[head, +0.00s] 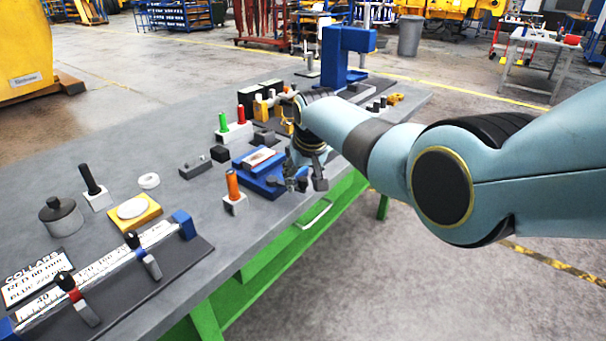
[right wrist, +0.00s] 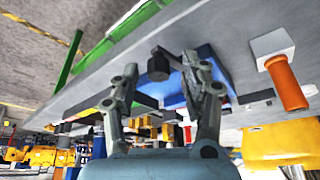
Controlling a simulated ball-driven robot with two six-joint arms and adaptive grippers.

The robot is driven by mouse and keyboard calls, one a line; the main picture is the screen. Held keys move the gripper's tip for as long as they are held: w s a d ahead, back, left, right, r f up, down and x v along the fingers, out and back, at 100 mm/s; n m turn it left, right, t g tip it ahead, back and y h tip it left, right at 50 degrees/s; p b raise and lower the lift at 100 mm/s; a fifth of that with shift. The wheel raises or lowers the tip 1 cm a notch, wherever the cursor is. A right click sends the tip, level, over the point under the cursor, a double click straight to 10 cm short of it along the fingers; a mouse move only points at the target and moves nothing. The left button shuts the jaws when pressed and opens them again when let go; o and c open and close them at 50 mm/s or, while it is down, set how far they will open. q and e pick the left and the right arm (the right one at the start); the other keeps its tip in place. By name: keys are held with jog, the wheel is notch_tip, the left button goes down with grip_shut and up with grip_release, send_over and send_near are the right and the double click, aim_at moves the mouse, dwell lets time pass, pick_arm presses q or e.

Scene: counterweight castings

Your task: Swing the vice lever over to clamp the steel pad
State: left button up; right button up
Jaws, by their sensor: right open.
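The blue vice (head: 262,183) sits near the front edge of the grey bench, with a pale pad with brown on it (head: 258,157) lying on top. My right gripper (head: 306,184) is open at the vice's right end, pointing down. In the right wrist view its two fingers (right wrist: 160,78) stand apart on either side of a dark cylindrical knob (right wrist: 158,66), which seems to be the lever's end. I cannot tell whether either finger touches it. The blue vice body (right wrist: 212,72) shows behind the right-hand finger. My left gripper is not in view.
An orange-handled peg in a white block (head: 233,188) stands close to the left of the vice. Dark blocks (head: 219,153) and a green peg (head: 223,122) stand behind. A blue press (head: 345,55) is at the far end. A scale with sliders (head: 110,265) lies at front left.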

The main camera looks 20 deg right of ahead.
jog(key=shift+r, duration=0.1)
jog(key=v, duration=1.1)
jog(key=shift+s+r, duration=0.15)
jog(key=shift+r, duration=0.2)
jog(key=s+d+f+g+b, duration=0.25)
jog(key=s+f, duration=0.65)
jog(key=f, duration=0.5)
jog(key=s+d+f+g+b, duration=0.1)
jog(key=s+f+b, duration=0.3)
jog(key=s+f, duration=0.8)
jog(key=s+d+f+g+b, duration=0.1)
jog(key=s+f+g+b, duration=0.15)
jog(key=s+f, duration=0.9)
jog(key=s+d+f+t+b, duration=0.1)
jog(key=s+d+f+b, duration=0.2)
jog(key=s+f, duration=1)
jog(key=s+d+f+t+b, duration=0.1)
jog(key=s+d+f+b, duration=0.2)
jog(key=s+f, duration=1)
jog(key=shift+s+d+f+n+h+b, duration=0.2)
jog(key=shift+s+f+n+h+b, duration=0.15)
jog(key=shift+s+b, duration=0.3)
